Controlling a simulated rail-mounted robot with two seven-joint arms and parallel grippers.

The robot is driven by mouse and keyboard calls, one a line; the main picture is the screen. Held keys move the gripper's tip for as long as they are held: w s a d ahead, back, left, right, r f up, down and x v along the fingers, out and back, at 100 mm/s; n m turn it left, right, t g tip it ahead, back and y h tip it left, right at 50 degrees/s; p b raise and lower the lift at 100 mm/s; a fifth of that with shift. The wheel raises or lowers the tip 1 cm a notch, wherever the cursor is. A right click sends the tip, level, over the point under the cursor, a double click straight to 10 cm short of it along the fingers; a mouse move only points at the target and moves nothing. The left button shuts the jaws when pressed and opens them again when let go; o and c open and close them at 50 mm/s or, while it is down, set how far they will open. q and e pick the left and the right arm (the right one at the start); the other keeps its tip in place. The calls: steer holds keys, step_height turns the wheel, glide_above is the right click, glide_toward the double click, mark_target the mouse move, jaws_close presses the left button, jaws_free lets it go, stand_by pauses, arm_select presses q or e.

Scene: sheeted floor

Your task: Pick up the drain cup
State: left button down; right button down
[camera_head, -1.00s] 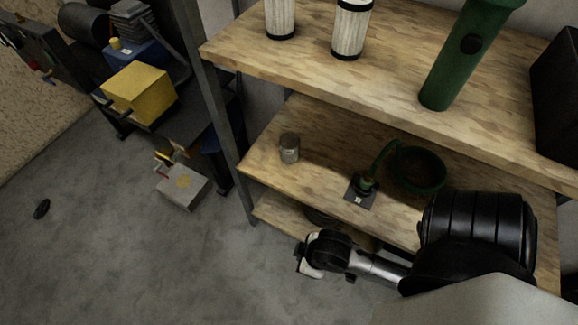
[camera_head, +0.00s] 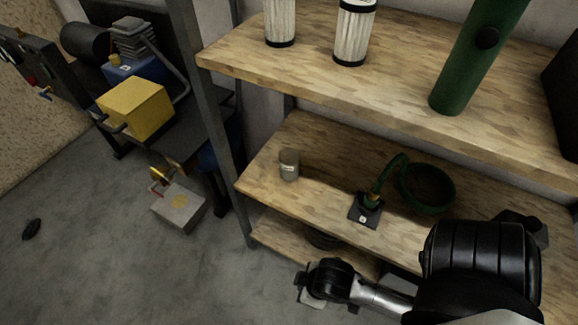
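A small grey metallic cylinder (camera_head: 289,165), which looks like the drain cup, stands upright near the left end of the middle shelf (camera_head: 310,205). My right arm comes in from the lower right. Its gripper (camera_head: 308,291) is in front of the shelving and below the cylinder in the picture, clear of it. The fingers are small and dark, so I cannot tell whether they are open or shut. I see nothing held. My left gripper is not in view.
A green round dish-like item (camera_head: 427,187) joins a green stem on a small dark base (camera_head: 365,209), right of the cylinder. The upper shelf (camera_head: 400,90) overhangs. A metal post (camera_head: 205,110) stands left. A yellow box (camera_head: 136,107) sits on a bench.

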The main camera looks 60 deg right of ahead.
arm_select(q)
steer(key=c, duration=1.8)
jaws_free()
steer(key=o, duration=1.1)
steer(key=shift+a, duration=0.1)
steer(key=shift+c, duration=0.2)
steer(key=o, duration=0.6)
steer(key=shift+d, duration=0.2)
